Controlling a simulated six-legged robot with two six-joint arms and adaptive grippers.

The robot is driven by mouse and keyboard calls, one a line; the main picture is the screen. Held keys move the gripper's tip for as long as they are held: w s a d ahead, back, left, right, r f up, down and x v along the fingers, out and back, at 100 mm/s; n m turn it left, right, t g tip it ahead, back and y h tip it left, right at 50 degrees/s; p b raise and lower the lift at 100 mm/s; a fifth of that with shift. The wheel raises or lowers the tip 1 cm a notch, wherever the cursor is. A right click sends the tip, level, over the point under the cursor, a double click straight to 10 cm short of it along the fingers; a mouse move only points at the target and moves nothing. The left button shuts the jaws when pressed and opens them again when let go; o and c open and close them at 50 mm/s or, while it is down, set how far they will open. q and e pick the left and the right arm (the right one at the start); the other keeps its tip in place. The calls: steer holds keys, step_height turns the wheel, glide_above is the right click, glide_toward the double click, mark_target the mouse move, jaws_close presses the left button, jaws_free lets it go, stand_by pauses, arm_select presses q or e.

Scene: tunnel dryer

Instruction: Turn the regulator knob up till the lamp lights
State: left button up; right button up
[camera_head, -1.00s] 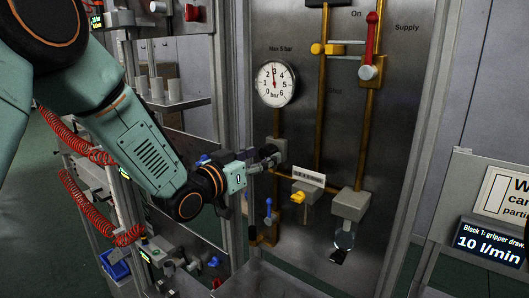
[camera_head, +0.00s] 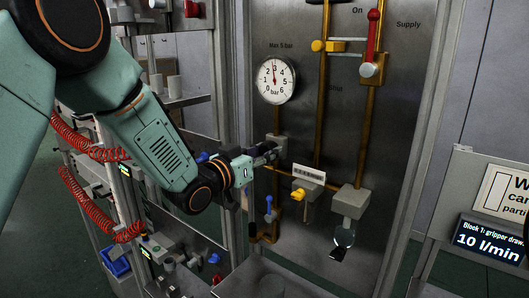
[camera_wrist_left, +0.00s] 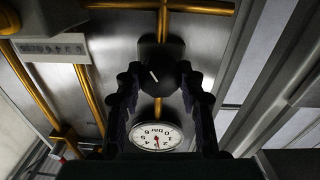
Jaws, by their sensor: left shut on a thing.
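The regulator knob (camera_wrist_left: 160,72) is dark with a short white mark, and shows in the left wrist view between my fingers. In the head view it is mostly hidden by my left gripper (camera_head: 270,154) in front of the grey regulator block on the panel. The left gripper (camera_wrist_left: 162,98) is shut on the knob, one finger on each side. The round pressure gauge (camera_head: 276,80) sits above it, needle pointing nearly straight up, near 3 bar. I cannot make out a lit lamp. My right gripper is not in view.
Brass pipes (camera_head: 322,120) run over the metal panel. A red lever (camera_head: 372,35), yellow handles (camera_head: 299,195) and a blue-handled valve (camera_head: 268,205) stand out from it. A shelf rack with red coiled hoses (camera_head: 85,205) is at left.

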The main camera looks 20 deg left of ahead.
arm_select(q)
steer(key=c, duration=0.3)
steer(key=shift+f+m+b, duration=0.1)
steer(key=shift+m+b, duration=0.4)
steer(key=shift+m, duration=0.2)
steer(key=shift+m+b, duration=0.35)
steer(key=shift+m, duration=0.45)
steer(key=o, duration=1.2)
steer(key=shift+c, duration=0.2)
steer(key=shift+s, duration=0.1)
